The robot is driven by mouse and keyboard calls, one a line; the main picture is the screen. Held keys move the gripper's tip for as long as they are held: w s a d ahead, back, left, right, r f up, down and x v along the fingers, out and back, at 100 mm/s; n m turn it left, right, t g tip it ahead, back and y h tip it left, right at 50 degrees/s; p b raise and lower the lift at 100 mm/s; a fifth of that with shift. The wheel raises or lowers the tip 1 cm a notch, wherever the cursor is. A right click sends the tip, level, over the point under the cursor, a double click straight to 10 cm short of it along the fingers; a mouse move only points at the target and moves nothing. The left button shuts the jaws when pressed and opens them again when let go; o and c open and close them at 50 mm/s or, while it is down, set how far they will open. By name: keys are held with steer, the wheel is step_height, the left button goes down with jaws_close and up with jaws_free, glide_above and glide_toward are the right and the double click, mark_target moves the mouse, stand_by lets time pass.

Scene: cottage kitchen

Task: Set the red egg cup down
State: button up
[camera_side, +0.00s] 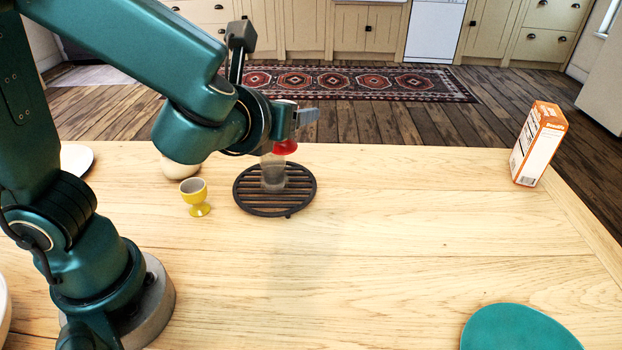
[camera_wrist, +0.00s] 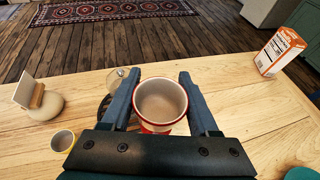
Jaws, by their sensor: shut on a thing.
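The red egg cup (camera_side: 286,147) is up in the air in my gripper (camera_side: 300,122), mostly hidden by my wrist in the side view. In the wrist view my gripper (camera_wrist: 159,76) is shut on it, one finger on each side. There the egg cup (camera_wrist: 160,127) shows a red outside and a pale, empty inside. In the side view it appears above the black round trivet (camera_side: 258,208), overlapping the top of a clear glass (camera_side: 272,174). I cannot tell whether they touch.
A yellow egg cup (camera_side: 198,196) stands left of the trivet. A round pale holder (camera_wrist: 42,106) with a card is behind it. An orange and white box (camera_side: 539,146) stands at the far right. A teal plate (camera_side: 520,330) lies front right. The table's middle is clear.

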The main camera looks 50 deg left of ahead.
steer(key=s+a+f+n+g+y, duration=0.45)
steer(key=s+n+g+y, duration=0.25)
steer(key=s+n+g, duration=0.25)
steer(key=s+d+f+n+g+h, duration=0.3)
steer(key=s+d+n+g+h, duration=0.1)
steer(key=d+n+g, duration=0.3)
steer(key=s+d+f+n+g+h, duration=0.3)
steer(key=s+d+n+g, duration=0.2)
steer(key=n+g, duration=0.35)
steer(key=w+d+r+n+h, duration=0.2)
steer(key=w+d+n+h, duration=0.3)
steer(key=d+n+h, duration=0.5)
steer(key=w+d+r+n+t+h, duration=0.2)
steer(key=w+n+t+h, duration=0.65)
steer(key=w, duration=0.35)
steer(key=shift+n, duration=0.25)
steer(key=x, duration=0.4)
steer(key=f+x, duration=0.1)
steer(key=x, duration=0.3)
steer(key=a+x, duration=0.1)
steer(key=x, duration=0.3)
steer(key=shift+s+d+f, duration=0.3)
steer(key=shift+f, duration=2.2)
